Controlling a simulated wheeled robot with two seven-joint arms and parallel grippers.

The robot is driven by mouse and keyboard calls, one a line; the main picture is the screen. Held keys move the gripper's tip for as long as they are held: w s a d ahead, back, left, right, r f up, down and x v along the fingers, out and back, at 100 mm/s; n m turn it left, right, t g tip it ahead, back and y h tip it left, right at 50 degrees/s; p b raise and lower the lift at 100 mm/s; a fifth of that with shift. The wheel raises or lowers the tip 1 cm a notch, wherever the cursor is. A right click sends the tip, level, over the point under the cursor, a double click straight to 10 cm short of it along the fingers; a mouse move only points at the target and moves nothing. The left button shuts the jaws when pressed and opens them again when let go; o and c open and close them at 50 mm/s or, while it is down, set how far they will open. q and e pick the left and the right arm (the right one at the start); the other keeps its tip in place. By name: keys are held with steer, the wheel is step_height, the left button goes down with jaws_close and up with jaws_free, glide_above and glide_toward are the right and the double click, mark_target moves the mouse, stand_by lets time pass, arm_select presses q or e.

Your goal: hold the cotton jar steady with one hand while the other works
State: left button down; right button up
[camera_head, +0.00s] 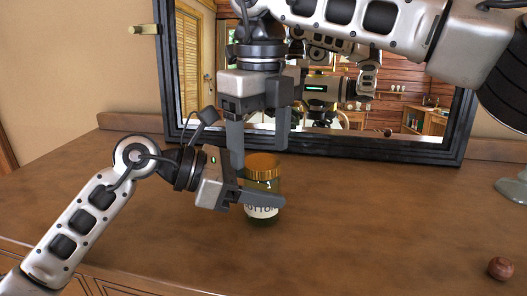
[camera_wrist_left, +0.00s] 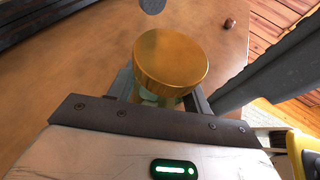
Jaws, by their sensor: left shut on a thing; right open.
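The cotton jar (camera_head: 262,209) stands upright on the wooden dresser top, with a white label partly hidden by a finger. Its gold lid (camera_head: 262,162) is on; the lid (camera_wrist_left: 170,60) also fills the middle of the left wrist view. My left gripper (camera_head: 262,197) comes in from the left and is shut on the jar's body below the lid. My right gripper (camera_head: 258,158) points down from above with its fingers apart, one at the lid's left and one at its upper right. I cannot tell whether they touch the lid.
A dark-framed mirror (camera_head: 170,75) stands behind the jar and reflects the room. A small brown ball (camera_head: 501,268) lies at the front right. A lamp with a dark shade (camera_head: 506,95) and a pale base (camera_head: 512,189) stands at the right edge. The dresser top (camera_head: 380,220) right of the jar is clear.

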step_height(320, 180, up, 2)
steer(key=shift+r, duration=0.15)
steer(key=shift+c, duration=1.3)
steer(key=n, duration=0.3)
steer(key=r+n, duration=0.1)
steer(key=n, duration=0.3)
steer(key=shift+r, duration=0.1)
steer(key=n, duration=0.3)
steer(key=r+n, duration=0.1)
steer(key=n, duration=0.3)
steer(key=shift+r, duration=0.1)
steer(key=n, duration=0.3)
steer(key=r+n, duration=0.1)
steer(key=n, duration=0.2)
steer(key=shift+d, duration=0.1)
